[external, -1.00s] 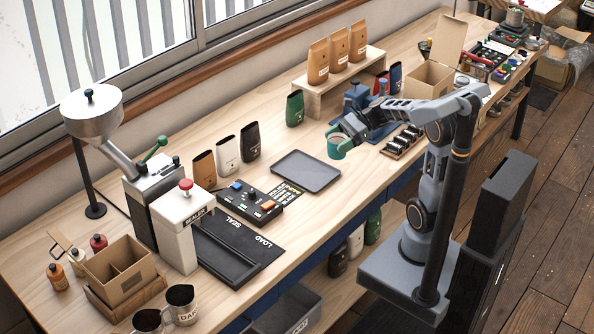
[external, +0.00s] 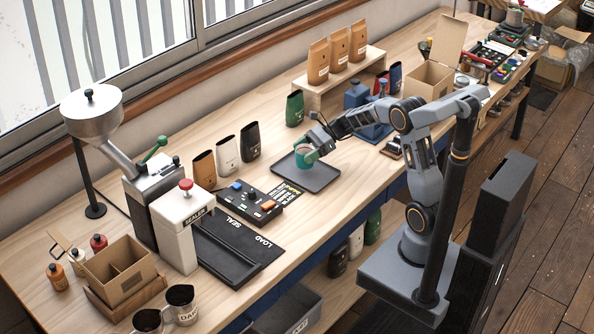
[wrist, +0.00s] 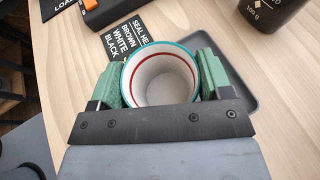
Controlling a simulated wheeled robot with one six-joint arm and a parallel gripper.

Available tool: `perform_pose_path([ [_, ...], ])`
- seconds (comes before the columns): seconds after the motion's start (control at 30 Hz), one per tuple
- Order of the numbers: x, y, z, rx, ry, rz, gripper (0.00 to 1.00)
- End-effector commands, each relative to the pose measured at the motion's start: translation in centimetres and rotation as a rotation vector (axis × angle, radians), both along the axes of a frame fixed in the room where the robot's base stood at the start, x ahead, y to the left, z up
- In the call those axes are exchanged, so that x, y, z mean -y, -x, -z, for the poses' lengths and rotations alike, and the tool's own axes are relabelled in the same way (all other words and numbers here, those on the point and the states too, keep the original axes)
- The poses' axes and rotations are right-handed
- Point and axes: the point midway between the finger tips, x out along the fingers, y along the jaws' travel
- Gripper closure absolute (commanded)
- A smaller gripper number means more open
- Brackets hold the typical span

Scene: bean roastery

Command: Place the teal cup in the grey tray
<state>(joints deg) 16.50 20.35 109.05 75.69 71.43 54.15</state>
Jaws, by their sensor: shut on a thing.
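The teal cup (external: 304,155) is held upright by my gripper (external: 311,154) at the grey tray. In the wrist view the cup (wrist: 160,82) shows a white inside with a red ring and a teal rim. The green pads of my gripper (wrist: 160,85) press on it from both sides. The grey tray (external: 318,184) lies flat on the bench below the cup; its rim also shows in the wrist view (wrist: 245,92). The cup appears over the tray, and I cannot tell whether its bottom touches it. The cup hides part of the tray.
A button panel (external: 250,203) and a colour label card (external: 287,190) lie left of the tray. Brown, white and black bags (external: 227,155) stand behind it on the left. A green bag (external: 295,108) stands behind the cup. Bare bench shows in front of the tray.

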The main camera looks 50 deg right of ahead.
Motion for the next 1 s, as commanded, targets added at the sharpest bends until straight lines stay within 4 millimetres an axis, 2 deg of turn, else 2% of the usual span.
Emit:
perform_pose_path([
  [0.1, 0.0, 0.1, 1.8, -0.004, -0.003, 0.000, 0.54],
  [0.2, 0.0, 0.1, 2.7, -0.002, -0.002, 0.000, 0.54],
  [0.6, 0.0, 0.1, 3.2, 0.000, 0.000, 0.000, 0.54],
  [0.63, 0.0, 0.1, 3.2, 0.000, 0.000, -0.001, 0.27],
  [0.9, 0.0, 0.1, 3.1, 0.000, 0.000, -0.001, 0.03],
  [1.0, 0.0, 0.1, 3.1, 0.000, 0.000, 0.000, 0.03],
])
